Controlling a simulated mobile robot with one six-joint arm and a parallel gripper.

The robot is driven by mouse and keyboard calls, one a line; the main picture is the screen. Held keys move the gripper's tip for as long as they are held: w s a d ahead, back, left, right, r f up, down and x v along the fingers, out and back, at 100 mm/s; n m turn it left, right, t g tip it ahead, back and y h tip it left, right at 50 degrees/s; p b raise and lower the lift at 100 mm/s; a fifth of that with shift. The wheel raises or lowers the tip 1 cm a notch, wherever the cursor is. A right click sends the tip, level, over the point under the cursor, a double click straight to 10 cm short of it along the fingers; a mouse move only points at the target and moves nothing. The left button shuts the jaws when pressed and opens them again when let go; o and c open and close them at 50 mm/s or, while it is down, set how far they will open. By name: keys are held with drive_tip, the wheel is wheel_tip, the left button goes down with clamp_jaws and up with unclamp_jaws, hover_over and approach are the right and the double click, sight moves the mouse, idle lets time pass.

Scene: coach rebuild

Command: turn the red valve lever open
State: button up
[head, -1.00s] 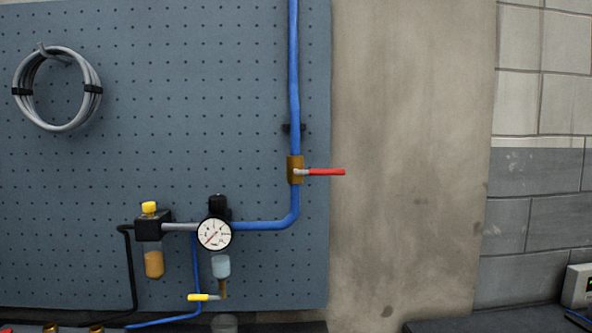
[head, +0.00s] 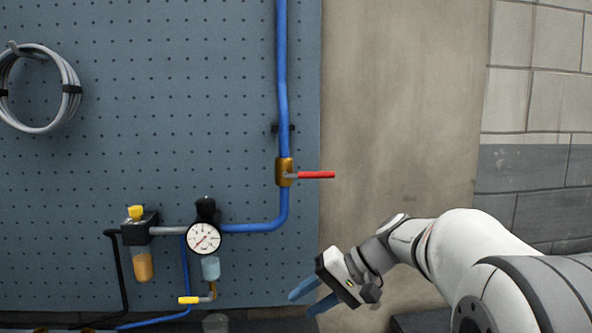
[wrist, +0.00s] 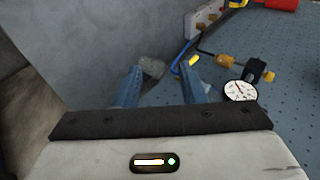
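The red valve lever (head: 316,175) sticks out level to the right from a brass valve body (head: 285,171). The valve sits on the vertical blue pipe (head: 282,80), so the lever lies across the pipe. My gripper (head: 304,296) has come in from the lower right of the head view. It is well below the lever and apart from it, with its blue fingers pointing left. The fingers are spread and empty; they also show in the wrist view (wrist: 160,84). The lever is not visible in the wrist view.
A pressure gauge (head: 204,238) and a yellow-capped filter (head: 137,228) are left of my gripper. A small yellow handle (head: 189,300) is lower down. A hose coil (head: 38,88) hangs at upper left. The bare wall (head: 400,110) right of the lever is clear.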

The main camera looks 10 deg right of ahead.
drive_tip(key=w+d+r+t+y+p, duration=0.2)
drive_tip(key=w+d+r+y, duration=0.25)
drive_tip(key=w+r, duration=0.5)
drive_tip(key=n+t+y+p, duration=0.2)
drive_tip(key=n+y, duration=0.2)
drive_tip(key=y, duration=0.1)
approach(332, 177)
drive_tip(key=x, duration=0.4)
drive_tip(key=shift+w+a, duration=0.15)
drive_tip(key=shift+a, duration=0.25)
drive_tip(key=shift+w+a+r, duration=0.15)
drive_tip(key=shift+a, duration=0.1)
drive_tip(key=p+x, duration=0.2)
drive_tip(key=x, duration=0.5)
drive_tip(key=shift+c, duration=0.4)
clamp_jaws()
